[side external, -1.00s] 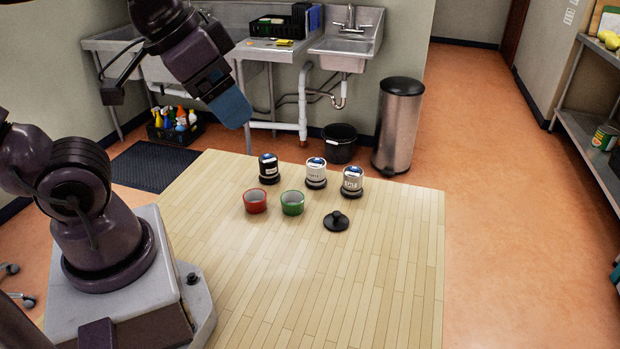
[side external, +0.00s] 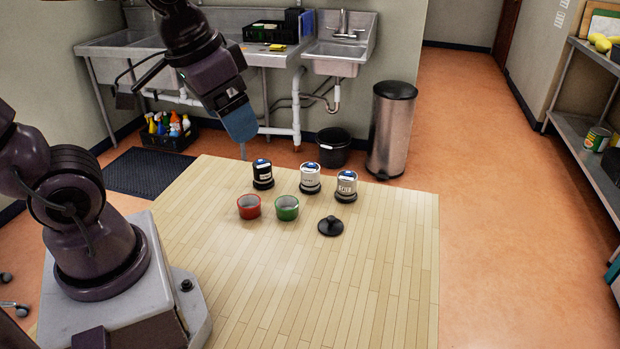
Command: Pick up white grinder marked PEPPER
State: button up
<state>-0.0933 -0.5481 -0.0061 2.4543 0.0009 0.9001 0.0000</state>
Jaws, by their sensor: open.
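Two white grinders with black bases stand upright at the far side of the wooden table: a middle one (side external: 310,177) and a right one (side external: 346,185). Both bear dark lettering too small to read, so I cannot tell which is marked PEPPER. A black grinder (side external: 263,173) stands to their left. My gripper (side external: 240,124) is open and empty, above the table's far edge, up and left of the black grinder. It is seen side-on, so the gap between its fingers is hidden.
A red bowl (side external: 249,207) and a green bowl (side external: 286,208) sit in front of the grinders. A black knobbed lid (side external: 331,226) lies to the right. The near part of the table (side external: 300,290) is clear. A bin (side external: 391,130) stands on the floor beyond.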

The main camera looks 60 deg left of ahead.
jog(key=w+a+f+m+g, duration=0.25)
jog(key=w+a+f, duration=0.45)
jog(key=w, duration=0.4)
jog(key=m+g, duration=0.2)
jog(key=m, duration=0.9)
send_over(310, 167)
jog(key=s, duration=0.2)
jog(key=shift+h, duration=0.4)
jog(key=f, duration=1.3)
jog(key=shift+w+d+f, duration=0.1)
jog(key=shift+w+d, duration=0.1)
jog(key=shift+d, duration=0.1)
jog(key=w+m, duration=0.1)
jog(key=m, duration=0.1)
jog(key=w+a+r+m, duration=0.1)
jog(key=shift+r+m+t, duration=0.3)
jog(key=shift+m+t, duration=0.05)
jog(key=shift+m, duration=0.5)
jog(key=shift+f+m, duration=0.15)
jog(key=shift+m, duration=0.15)
notch_tip(310, 167, down, 13)
jog(key=shift+s+d+r, duration=0.1)
jog(key=shift+c, duration=0.4)
